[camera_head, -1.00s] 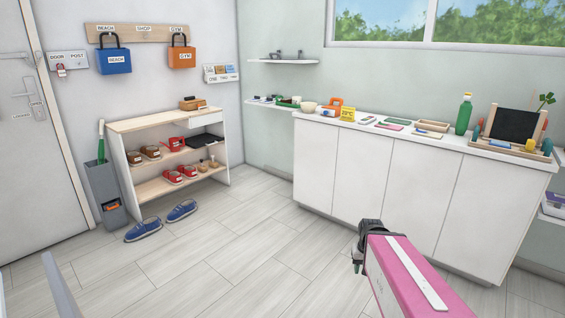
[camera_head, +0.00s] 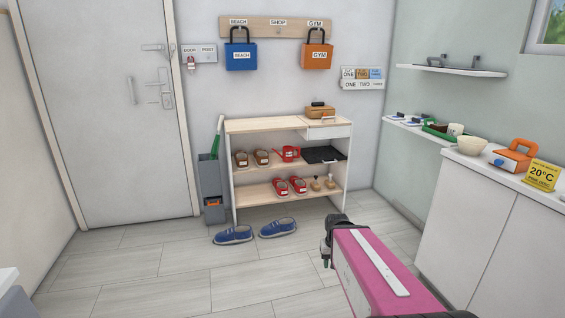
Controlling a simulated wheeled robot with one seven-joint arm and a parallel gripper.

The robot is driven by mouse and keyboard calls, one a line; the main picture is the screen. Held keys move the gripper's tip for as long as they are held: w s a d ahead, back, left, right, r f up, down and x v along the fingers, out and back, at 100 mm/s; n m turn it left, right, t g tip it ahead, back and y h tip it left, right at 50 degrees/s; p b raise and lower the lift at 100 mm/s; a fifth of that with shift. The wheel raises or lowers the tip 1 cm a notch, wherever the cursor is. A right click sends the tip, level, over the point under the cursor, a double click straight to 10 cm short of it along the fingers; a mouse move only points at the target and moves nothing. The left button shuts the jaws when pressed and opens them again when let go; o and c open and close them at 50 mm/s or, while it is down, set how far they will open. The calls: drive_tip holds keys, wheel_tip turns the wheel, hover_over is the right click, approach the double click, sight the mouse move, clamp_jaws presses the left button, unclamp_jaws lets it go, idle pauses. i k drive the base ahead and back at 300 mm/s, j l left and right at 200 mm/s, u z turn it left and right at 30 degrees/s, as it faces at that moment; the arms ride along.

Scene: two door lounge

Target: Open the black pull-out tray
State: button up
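The black pull-out tray (camera_head: 322,155) sits in the right half of the wooden shelf unit (camera_head: 262,125), on the level under the top and below a white drawer front (camera_head: 329,133). It looks flat and dark, and I cannot tell how far out it stands. My gripper (camera_head: 327,240) is at the end of my pink arm, low in front of the shelf unit and apart from it. Its fingers are small and dark, and their opening does not show clearly.
Blue shoes (camera_head: 278,228) lie on the floor before the shelf unit. A white cabinet (camera_head: 466,230) is at the right. The floor at left is clear.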

sight(323, 154)
drive_tip(key=i+j, duration=0.15)
drive_tip(key=i, duration=0.4)
drive_tip(key=i+j+z, duration=0.15)
drive_tip(key=i, duration=0.4)
drive_tip(key=i+j+z, duration=1.1)
